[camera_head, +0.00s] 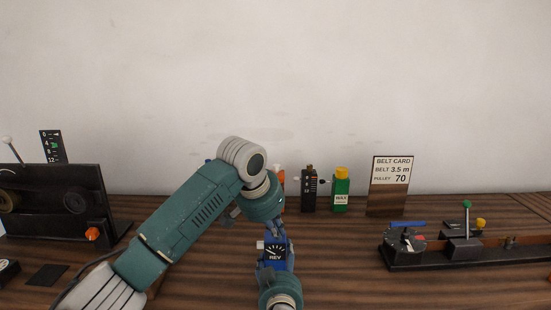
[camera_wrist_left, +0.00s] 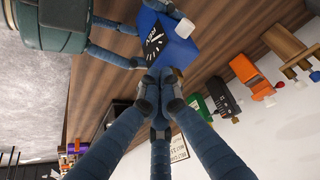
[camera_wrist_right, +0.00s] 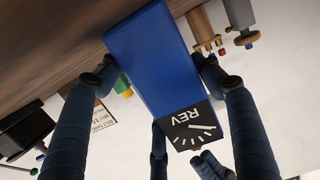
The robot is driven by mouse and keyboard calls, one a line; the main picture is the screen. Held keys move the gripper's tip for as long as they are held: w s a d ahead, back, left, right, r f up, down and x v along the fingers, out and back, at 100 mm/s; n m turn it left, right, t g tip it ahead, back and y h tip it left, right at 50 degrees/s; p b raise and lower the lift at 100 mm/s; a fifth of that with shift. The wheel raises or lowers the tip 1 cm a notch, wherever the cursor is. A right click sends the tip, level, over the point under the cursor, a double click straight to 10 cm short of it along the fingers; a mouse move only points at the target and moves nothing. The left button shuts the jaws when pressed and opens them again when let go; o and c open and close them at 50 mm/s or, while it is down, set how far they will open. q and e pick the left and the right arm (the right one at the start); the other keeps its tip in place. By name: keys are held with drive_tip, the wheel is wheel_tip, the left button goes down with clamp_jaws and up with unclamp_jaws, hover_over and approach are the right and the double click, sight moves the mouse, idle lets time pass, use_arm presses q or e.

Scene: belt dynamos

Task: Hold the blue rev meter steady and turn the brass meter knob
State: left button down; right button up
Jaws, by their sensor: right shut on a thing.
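The blue rev meter (camera_head: 274,256) has a black dial face marked REV. In the right wrist view the meter (camera_wrist_right: 150,55) is between the fingers of my right gripper (camera_wrist_right: 165,85), which is shut on it and holds it above the table. My left gripper (camera_head: 271,228) is just above the meter in the head view. In the left wrist view its fingertips (camera_wrist_left: 159,80) are drawn close together at the meter's edge (camera_wrist_left: 172,50). The brass knob is not clearly visible; the left fingertips may hide it. I cannot tell whether they grip anything.
A green wax bottle (camera_head: 341,192), a black block (camera_head: 309,190) and the belt card (camera_head: 390,180) stand at the back. A black machine (camera_head: 60,195) is at the left and a bench rig (camera_head: 470,250) at the right. The table between meter and rig is clear.

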use_arm(q)
drive_tip(key=shift+w, duration=0.35)
idle(0.4)
drive_tip(key=shift+w+a, duration=0.1)
drive_tip(key=shift+a, duration=0.1)
drive_tip(key=shift+w+a, duration=0.35)
drive_tip(key=shift+a, duration=0.4)
drive_tip(key=shift+s+d+f, duration=0.1)
drive_tip(key=shift+d, duration=0.05)
idle(0.3)
drive_tip(key=shift+s+a, duration=0.2)
wheel_tip(320, 180, up, 6)
idle(0.6)
